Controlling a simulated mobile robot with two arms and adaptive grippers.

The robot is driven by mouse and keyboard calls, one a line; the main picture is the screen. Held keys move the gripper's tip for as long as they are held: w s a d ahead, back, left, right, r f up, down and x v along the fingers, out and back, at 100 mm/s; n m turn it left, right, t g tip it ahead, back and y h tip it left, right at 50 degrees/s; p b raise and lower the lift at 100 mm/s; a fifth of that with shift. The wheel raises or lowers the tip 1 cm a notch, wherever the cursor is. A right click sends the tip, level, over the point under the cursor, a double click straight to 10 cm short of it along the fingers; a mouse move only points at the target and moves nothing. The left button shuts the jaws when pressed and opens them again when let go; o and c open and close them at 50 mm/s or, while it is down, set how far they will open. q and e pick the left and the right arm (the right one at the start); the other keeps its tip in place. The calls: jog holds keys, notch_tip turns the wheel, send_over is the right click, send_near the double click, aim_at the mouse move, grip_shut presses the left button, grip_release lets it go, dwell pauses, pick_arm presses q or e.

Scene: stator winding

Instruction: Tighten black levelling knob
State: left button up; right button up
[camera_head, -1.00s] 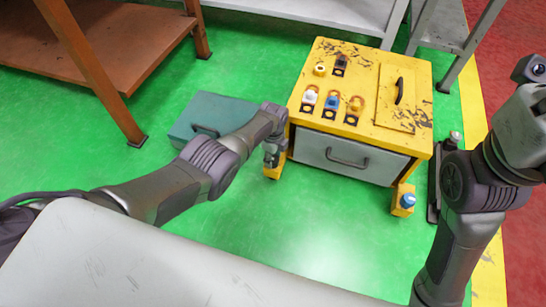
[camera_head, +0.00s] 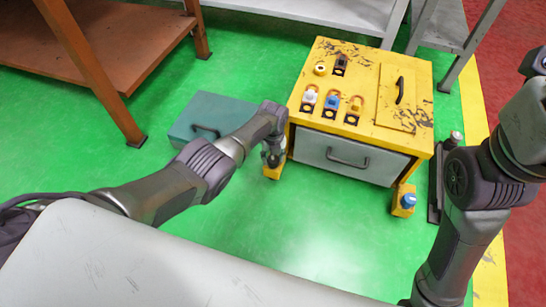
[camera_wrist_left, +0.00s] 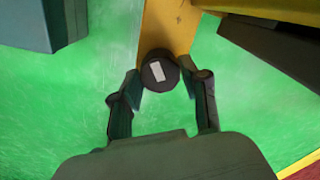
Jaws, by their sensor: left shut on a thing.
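The black levelling knob (camera_wrist_left: 159,72) is a dark round knob with a pale rectangular mark on top, seen in the left wrist view. It sits at the yellow foot (camera_head: 271,172) at the front left of the yellow machine (camera_head: 345,130). My left gripper (camera_wrist_left: 162,82) has its fingers on both sides of the knob and is shut on it. In the head view the left gripper (camera_head: 272,155) is above that foot and hides the knob. My right arm (camera_head: 468,210) stands at the right; its fingertips are not in view.
A teal case (camera_head: 205,120) lies on the green floor left of the machine. A blue knob (camera_head: 409,200) sits on the front right foot. An orange shelf (camera_head: 120,50) stands at the back left. The floor in front (camera_head: 310,225) is clear.

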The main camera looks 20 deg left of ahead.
pick_arm(q)
jog(key=shift+w+d+r+m, duration=0.1)
jog(key=shift+r+m, duration=0.05)
jog(key=shift+m, duration=0.35)
jog(key=o, duration=1)
jog(key=shift+r, duration=0.1)
jog(key=shift+o, duration=0.6)
notch_tip(320, 180, up, 12)
